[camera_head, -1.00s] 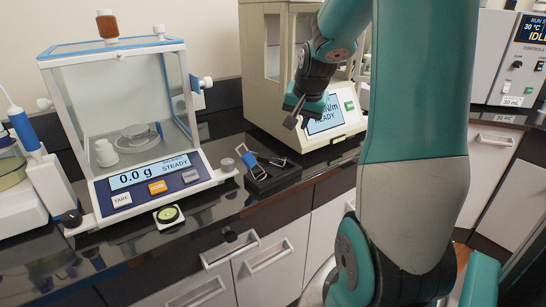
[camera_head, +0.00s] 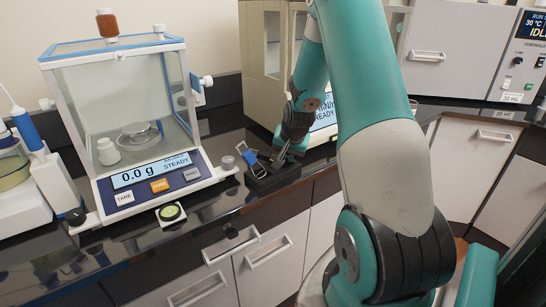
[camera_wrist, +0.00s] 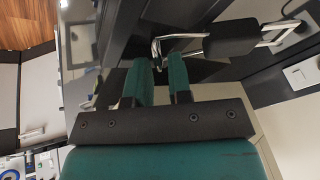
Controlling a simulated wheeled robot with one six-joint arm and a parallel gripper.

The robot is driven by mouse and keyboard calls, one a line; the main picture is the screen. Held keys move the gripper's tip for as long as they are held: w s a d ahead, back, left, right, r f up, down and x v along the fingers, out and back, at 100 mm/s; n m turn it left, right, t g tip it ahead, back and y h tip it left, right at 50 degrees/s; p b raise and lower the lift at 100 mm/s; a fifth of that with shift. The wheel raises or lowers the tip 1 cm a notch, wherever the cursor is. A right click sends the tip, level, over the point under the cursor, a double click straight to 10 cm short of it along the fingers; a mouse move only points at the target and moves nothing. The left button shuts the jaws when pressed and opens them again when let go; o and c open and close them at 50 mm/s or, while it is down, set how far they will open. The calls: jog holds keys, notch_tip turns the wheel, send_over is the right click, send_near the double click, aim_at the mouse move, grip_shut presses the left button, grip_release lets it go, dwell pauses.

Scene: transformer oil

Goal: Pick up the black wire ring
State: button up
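The black wire ring (camera_wrist: 232,40) shows in the wrist view as a black grip block with bent, shiny wire at both ends. One bent wire end lies just beyond my fingertips, near the gap between them. My gripper (camera_wrist: 160,68) has its two green fingers apart, with nothing clearly held between them. In the head view my gripper (camera_head: 281,158) points down at the right part of a low black stand (camera_head: 262,185). My gripper and arm largely hide the black ring there. A blue-gripped wire piece (camera_head: 250,158) stands at the left of the stand.
A glass-walled balance (camera_head: 150,178) reading 0.0 g stands left of the stand. A beige instrument (camera_head: 262,60) stands close behind my gripper. A small round level (camera_head: 170,212) lies near the counter edge. Drawers (camera_head: 268,252) are below the counter.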

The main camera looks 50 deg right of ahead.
jog(key=shift+w+f, duration=0.1)
jog(key=shift+f, duration=0.1)
grip_shut()
